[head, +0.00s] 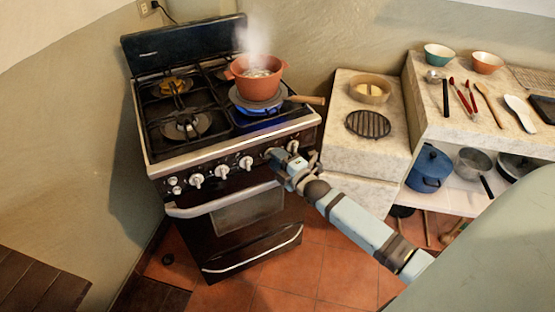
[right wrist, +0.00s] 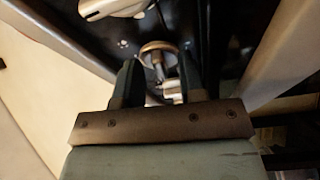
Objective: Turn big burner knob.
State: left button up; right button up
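The stove (head: 225,150) stands at the left with a row of pale knobs (head: 222,171) along its front panel. My right gripper (head: 282,157) is at the right end of that row, in front of the rightmost knobs. In the right wrist view, a metal knob with a round base (right wrist: 158,52) shows between and just beyond the two dark fingers (right wrist: 160,82). The fingers stand apart, with gaps visible beside the knob. A blue flame (head: 262,110) burns at the front right burner, under a red pot (head: 257,84). My left gripper is not in view.
Steam rises from the pot. A wooden handle (head: 305,100) sticks out to the right over the stove edge. The oven handle bar (head: 222,202) runs below the knobs. A stone counter (head: 375,152) with a round trivet (head: 368,124) adjoins the stove on the right.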

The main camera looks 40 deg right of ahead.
grip_shut()
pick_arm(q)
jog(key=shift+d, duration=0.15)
pick_arm(e)
jog(key=shift+m, duration=0.3)
pick_arm(q)
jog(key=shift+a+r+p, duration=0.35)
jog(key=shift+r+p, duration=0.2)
jog(key=shift+p, duration=0.6)
pick_arm(e)
jog(key=m+t+h, duration=0.1)
jog(key=m+h, duration=0.1)
jog(key=m, duration=0.4)
jog(key=m+t+h, duration=0.1)
jog(key=m, duration=0.5)
jog(key=m+h, duration=0.2)
jog(key=m, duration=0.4)
jog(key=shift+a+f+m+t+h, duration=0.3)
jog(key=shift+a+m+t, duration=0.05)
jog(key=shift+m+t, duration=0.05)
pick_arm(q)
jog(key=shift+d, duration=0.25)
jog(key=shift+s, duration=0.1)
